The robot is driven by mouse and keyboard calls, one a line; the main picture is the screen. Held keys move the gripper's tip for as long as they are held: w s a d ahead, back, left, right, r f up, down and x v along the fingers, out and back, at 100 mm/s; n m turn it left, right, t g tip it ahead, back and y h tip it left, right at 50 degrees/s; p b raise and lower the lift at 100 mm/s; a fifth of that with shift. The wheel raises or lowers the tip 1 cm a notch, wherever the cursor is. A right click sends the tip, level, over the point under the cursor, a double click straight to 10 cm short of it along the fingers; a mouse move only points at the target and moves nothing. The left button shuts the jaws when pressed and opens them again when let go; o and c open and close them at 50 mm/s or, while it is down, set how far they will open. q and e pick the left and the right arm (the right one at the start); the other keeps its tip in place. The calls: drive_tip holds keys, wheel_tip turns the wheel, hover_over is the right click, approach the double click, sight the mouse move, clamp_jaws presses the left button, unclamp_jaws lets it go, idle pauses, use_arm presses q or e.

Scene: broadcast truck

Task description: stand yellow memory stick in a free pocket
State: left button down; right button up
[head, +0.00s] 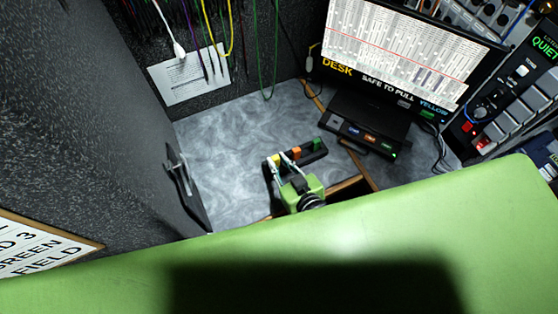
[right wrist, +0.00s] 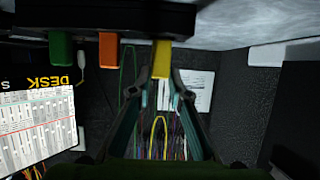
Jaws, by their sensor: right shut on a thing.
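The yellow memory stick (right wrist: 161,60) is between the fingertips of my right gripper (right wrist: 161,76) in the right wrist view. The gripper also shows in the head view (head: 280,160), at the left end of the black holder (head: 307,155). The stick lines up in a row with an orange stick (right wrist: 109,50) and a green stick (right wrist: 60,52), which stand in the holder. The yellow stick's inner end meets the holder's dark edge; how deep it sits is hidden. My left gripper is not in view.
A dark console (head: 360,130) with lit buttons stands behind and right of the holder, below a screen (head: 400,50). A grey panel with a handle (head: 180,170) is at left. Cables hang behind. The grey desk (head: 220,140) left of the holder is clear.

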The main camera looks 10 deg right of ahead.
drive_tip(key=shift+f, duration=0.35)
drive_tip(key=o, duration=0.9)
drive_tip(key=shift+o, duration=0.2)
drive_tip(key=shift+s, duration=0.1)
drive_tip(key=v, duration=1.2)
drive_tip(key=shift+d, duration=0.1)
